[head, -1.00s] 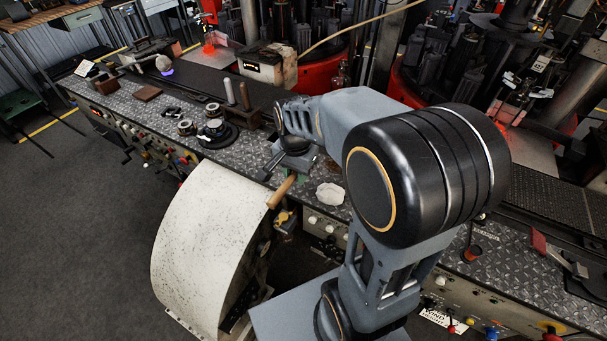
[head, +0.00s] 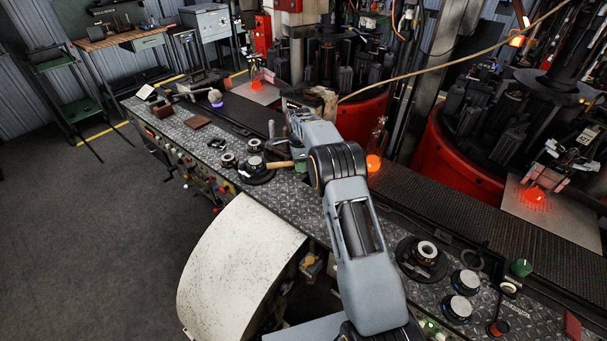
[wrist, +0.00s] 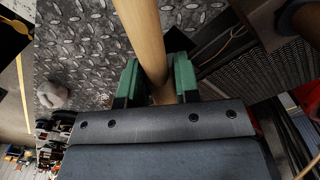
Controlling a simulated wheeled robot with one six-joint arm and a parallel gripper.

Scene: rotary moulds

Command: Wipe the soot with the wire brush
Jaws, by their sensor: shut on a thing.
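The wire brush shows as its wooden handle (head: 279,165), which sticks out to the left of my gripper (head: 300,168) over the metal bench in the head view. In the wrist view the handle (wrist: 146,40) runs up between the green fingers of my gripper (wrist: 157,84), which are shut on it. The bristles are not visible in either view. I cannot make out the soot; the bench's tread plate (wrist: 85,40) shows dark and worn in the wrist view.
A pale lump (wrist: 52,95) lies on the plate. Ring-shaped mould parts (head: 256,162) stand close left of the handle; more (head: 465,282) stand at right. Glowing orange pieces (head: 374,161) lie behind the bench. A white curved guard (head: 235,255) stands in front.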

